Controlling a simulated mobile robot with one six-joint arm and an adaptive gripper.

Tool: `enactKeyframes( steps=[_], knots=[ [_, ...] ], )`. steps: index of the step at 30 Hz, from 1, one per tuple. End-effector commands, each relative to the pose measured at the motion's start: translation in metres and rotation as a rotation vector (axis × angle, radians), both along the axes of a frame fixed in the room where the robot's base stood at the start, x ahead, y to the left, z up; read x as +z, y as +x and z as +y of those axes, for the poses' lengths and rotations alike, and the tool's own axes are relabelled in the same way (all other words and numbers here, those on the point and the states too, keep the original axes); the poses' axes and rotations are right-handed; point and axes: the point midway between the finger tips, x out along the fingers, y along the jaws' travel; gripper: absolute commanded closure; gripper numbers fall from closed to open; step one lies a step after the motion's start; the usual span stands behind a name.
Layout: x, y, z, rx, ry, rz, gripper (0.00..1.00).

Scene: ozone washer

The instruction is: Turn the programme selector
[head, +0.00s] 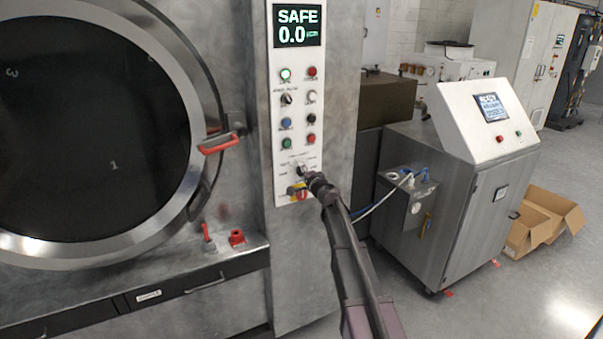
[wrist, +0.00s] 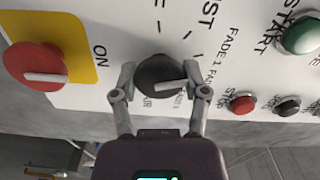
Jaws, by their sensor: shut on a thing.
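The programme selector (wrist: 156,77) is a dark round knob with a pale pointer bar, low on the white control panel (head: 297,108). In the wrist view the bar lies nearly level across the knob. Printed tick marks and words such as "FADE" and "ON" surround the area. My gripper (wrist: 158,70) is shut on the knob, one finger on each side. In the head view my gripper (head: 306,174) meets the panel's lower part and partly hides the knob.
A red knob on a yellow plate (wrist: 72,62) sits close left. A green button (wrist: 303,36) and a small red button (wrist: 242,103) sit right. The panel display (head: 298,26) reads "SAFE 0.0". The round door (head: 185,95) with its red handle (head: 219,143) is left.

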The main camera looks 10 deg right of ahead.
Motion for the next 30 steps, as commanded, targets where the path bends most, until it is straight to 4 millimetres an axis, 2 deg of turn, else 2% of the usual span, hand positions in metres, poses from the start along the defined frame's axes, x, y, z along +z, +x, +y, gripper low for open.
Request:
enactKeyframes(
  steps=[7, 8, 11, 25, 30],
  knots=[
    [0.001, 0.002, 0.0, 0.0, 0.001, -0.001, 0.89],
    [0.001, 0.002, 0.0, 0.0, 0.001, -0.001, 0.38],
    [0.0, 0.001, 0.0, 0.0, 0.0, -0.001, 0.09],
    [0.0, -0.001, 0.0, 0.0, -0.001, 0.0, 0.07],
    [0.0, -0.008, -0.002, -0.001, -0.001, 0.0, 0.07]
  ],
)
